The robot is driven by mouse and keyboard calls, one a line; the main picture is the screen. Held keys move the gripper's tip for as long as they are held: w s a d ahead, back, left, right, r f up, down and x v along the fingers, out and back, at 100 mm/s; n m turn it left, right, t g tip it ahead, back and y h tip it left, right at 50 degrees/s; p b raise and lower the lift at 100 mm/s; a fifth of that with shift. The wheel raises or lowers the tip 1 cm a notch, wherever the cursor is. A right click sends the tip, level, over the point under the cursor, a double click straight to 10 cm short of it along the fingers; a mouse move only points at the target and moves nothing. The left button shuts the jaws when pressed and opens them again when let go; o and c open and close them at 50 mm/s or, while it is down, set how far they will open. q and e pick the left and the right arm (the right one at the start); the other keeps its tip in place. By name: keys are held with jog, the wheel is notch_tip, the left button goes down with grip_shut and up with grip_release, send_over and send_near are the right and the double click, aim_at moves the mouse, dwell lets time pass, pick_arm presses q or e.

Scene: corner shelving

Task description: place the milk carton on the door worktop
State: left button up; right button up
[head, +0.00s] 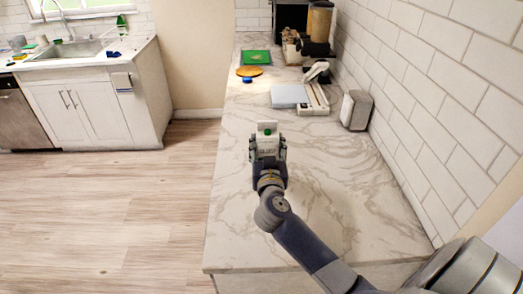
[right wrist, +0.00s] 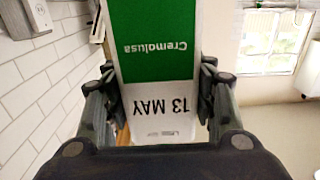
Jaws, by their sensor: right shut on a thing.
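My left gripper is not in view.
Behind the carton are a white device (head: 314,97), a light blue book-like item (head: 289,96), a grey box (head: 356,110), an orange disc (head: 249,71) and a green board (head: 256,57). The worktop around the carton is clear. A tiled wall (head: 440,90) bounds it on the right.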

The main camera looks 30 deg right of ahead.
jog(key=shift+w+a+r, duration=0.1)
jog(key=shift+w+r, duration=0.05)
jog(key=shift+w, duration=0.75)
jog(key=f, duration=0.2)
jog(key=w+f+b, duration=0.1)
jog(key=shift+f, duration=0.35)
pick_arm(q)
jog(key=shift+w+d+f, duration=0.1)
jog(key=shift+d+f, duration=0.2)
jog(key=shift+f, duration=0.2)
pick_arm(e)
jog(key=o, duration=1.7)
jog(key=shift+f, duration=0.25)
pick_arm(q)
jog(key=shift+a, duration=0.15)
pick_arm(e)
jog(key=shift+s, duration=0.1)
